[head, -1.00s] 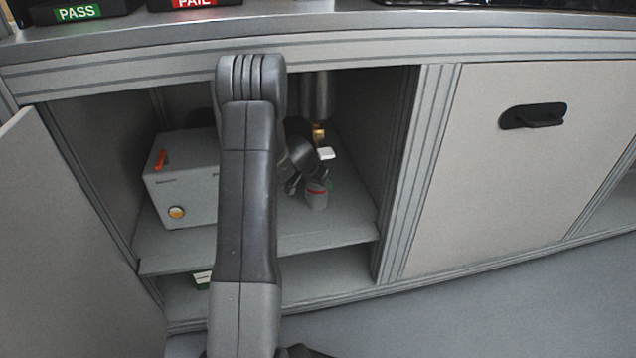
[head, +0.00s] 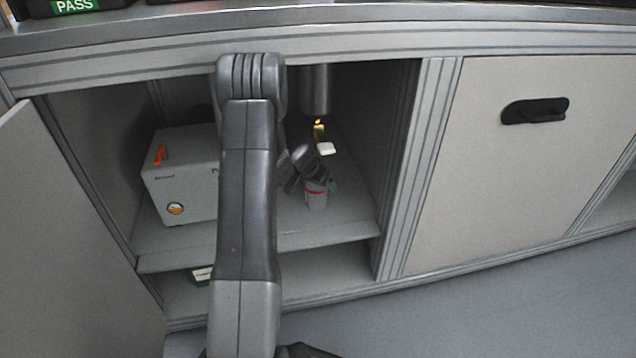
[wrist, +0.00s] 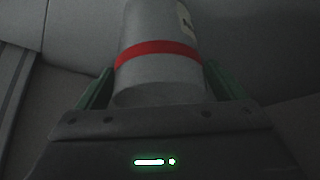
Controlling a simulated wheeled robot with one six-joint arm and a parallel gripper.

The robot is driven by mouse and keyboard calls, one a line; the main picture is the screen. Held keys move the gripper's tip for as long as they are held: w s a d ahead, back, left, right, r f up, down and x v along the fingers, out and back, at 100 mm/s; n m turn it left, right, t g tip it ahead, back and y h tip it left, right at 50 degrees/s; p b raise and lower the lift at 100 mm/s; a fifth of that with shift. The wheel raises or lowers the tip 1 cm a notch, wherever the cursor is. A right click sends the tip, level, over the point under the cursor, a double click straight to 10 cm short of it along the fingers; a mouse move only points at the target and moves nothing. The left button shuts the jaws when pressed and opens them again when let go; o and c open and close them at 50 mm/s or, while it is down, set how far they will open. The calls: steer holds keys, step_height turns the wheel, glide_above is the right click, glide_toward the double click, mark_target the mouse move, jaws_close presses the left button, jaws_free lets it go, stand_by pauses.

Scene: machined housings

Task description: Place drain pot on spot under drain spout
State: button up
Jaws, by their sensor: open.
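The drain pot (head: 316,198) is a small grey cylinder with a red band. It stands upright on the cabinet's upper shelf, below the brass drain spout (head: 319,130). In the wrist view the pot (wrist: 160,75) fills the middle, with part of a pale label at its upper right. My gripper (wrist: 162,88) is open, with one green finger on each side of the pot. Whether a finger touches it I cannot tell. In the head view my gripper (head: 315,183) is at the pot and partly hidden by my wrist. No marked spot is visible under the pot.
A steel cylinder (head: 316,90) hangs above the spout, with a white piece (head: 326,148) just below the spout. The cabinet's right wall (head: 390,170) is close. The open door (head: 70,250) is at left.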

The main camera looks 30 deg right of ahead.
steer(key=p+v, duration=0.1)
steer(key=v, duration=0.6)
steer(key=shift+r+p, duration=0.3)
